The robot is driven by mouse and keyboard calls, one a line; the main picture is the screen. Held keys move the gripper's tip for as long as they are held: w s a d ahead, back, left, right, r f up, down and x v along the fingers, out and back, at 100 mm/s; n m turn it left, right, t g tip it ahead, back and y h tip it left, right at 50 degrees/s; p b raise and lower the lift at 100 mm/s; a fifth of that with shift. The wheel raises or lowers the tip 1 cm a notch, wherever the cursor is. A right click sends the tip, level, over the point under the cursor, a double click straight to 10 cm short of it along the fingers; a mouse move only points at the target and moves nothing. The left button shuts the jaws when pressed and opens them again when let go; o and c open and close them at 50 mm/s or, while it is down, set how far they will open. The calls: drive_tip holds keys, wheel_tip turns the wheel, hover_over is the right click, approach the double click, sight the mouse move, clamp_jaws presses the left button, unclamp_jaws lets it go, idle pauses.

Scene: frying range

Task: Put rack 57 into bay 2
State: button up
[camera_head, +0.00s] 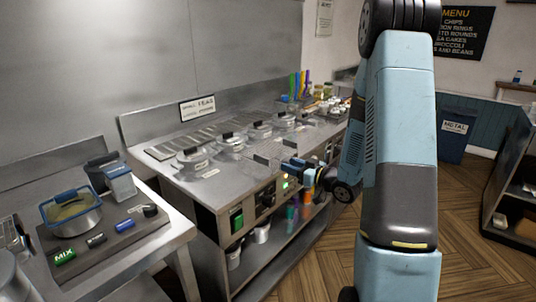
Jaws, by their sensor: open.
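The frying range (165,176) stands mid-picture, with several lidded round vessels in a row on its top, among them a near one (193,160) and one behind it (231,142). Small white tags show on some, too small to read, so I cannot tell which thing is rack 57 or which place is bay 2. My gripper (288,166) is open at the range's front edge, above the control panel, beside a small grey plate-like piece (261,159). I cannot tell whether they touch.
A side table (150,262) at left holds a blue-rimmed pot (72,214), a grey box (119,183) and a green MIX block (65,257). Buckets (262,232) stand on the range's lower shelf. A blue METAL bin (454,138) stands behind. Wooden floor (480,260) is clear at right.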

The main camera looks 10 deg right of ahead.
sight(262, 157)
drive_tip(key=shift+y, duration=0.4)
drive_tip(key=x, duration=0.8)
drive_tip(key=shift+a+f, duration=0.2)
drive_tip(key=shift+f, duration=0.1)
drive_tip(key=shift+f+x, duration=0.1)
drive_tip(key=shift+x, duration=1.2)
drive_tip(key=shift+f+x, duration=0.15)
drive_tip(key=shift+x, duration=1.15)
drive_tip(key=shift+c, duration=0.4)
clamp_jaws()
